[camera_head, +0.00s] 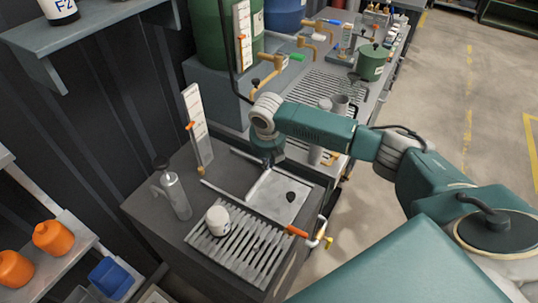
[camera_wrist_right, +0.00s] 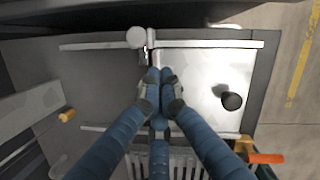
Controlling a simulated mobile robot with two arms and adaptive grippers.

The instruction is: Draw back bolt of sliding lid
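The sliding lid (camera_head: 270,190) is a pale metal plate with a black knob, lying between two rails on the dark cabinet. In the right wrist view the lid (camera_wrist_right: 200,85) fills the right of the middle, with its black knob (camera_wrist_right: 231,100) on it. A small bolt fitting (camera_wrist_right: 150,48) with a round pale knob (camera_wrist_right: 137,37) sits at the far rail, by the lid's left edge. My right gripper (camera_wrist_right: 160,78) has its blue fingers drawn together just below the fitting; contact is unclear. In the head view my right gripper (camera_head: 270,153) is partly hidden by its wrist. My left gripper is not in view.
A slatted grate (camera_head: 240,250) with a white container (camera_head: 217,220) lies in front of the lid. An orange-handled valve (camera_head: 298,231) is at the cabinet's right edge. A grey bottle (camera_head: 175,195) and an upright gauge strip (camera_head: 197,125) stand left of the lid.

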